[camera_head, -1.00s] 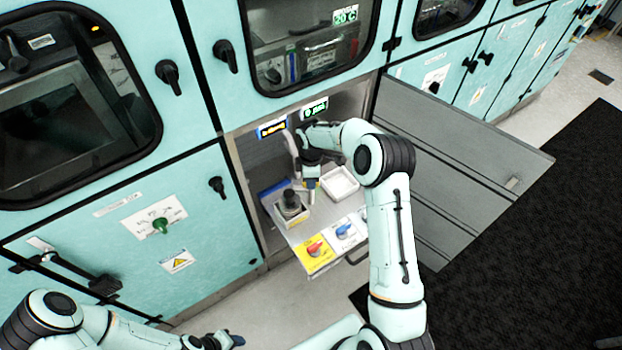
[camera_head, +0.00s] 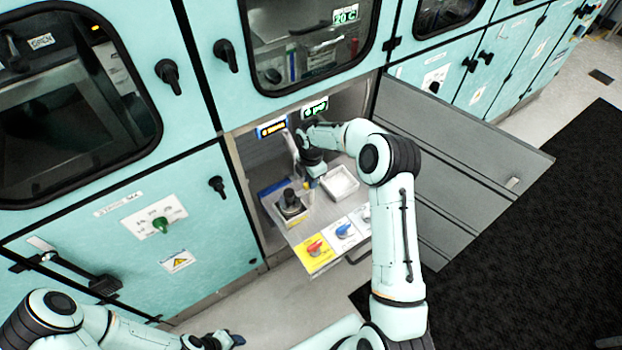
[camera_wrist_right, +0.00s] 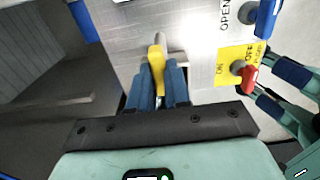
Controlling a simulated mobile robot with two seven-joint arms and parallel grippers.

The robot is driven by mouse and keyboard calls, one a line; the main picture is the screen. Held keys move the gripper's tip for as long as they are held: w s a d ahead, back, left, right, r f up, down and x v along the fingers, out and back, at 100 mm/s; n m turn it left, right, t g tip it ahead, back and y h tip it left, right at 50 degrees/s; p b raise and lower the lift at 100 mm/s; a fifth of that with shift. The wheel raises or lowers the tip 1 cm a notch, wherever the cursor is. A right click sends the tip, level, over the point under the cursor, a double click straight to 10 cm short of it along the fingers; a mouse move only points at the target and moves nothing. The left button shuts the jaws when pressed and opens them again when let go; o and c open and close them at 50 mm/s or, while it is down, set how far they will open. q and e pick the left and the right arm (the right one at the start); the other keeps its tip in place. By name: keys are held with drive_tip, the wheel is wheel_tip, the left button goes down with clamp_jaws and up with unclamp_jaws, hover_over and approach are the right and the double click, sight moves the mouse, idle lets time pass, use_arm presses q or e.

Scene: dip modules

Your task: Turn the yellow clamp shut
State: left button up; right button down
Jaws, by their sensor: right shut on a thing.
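The yellow clamp (camera_wrist_right: 157,62) shows in the right wrist view, standing against a pale metal panel. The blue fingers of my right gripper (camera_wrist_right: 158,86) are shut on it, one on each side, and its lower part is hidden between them. In the head view my right gripper (camera_head: 314,172) is inside the open bay, above the pulled-out shelf. The clamp cannot be made out there. My left gripper (camera_head: 226,340) is low in the head view, away from the bay, and its finger gap is not clear.
The shelf holds a dark round part in a box (camera_head: 291,207) and a white tray (camera_head: 340,183). A red knob (camera_head: 314,247) and a blue knob (camera_head: 344,230) sit on its front. An open door panel (camera_head: 450,160) stands to the right.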

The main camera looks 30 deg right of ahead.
idle(0.3)
drive_tip(key=c, duration=1.1)
unclamp_jaws()
wheel_tip(320, 180, up, 14)
drive_tip(key=shift+f, duration=0.25)
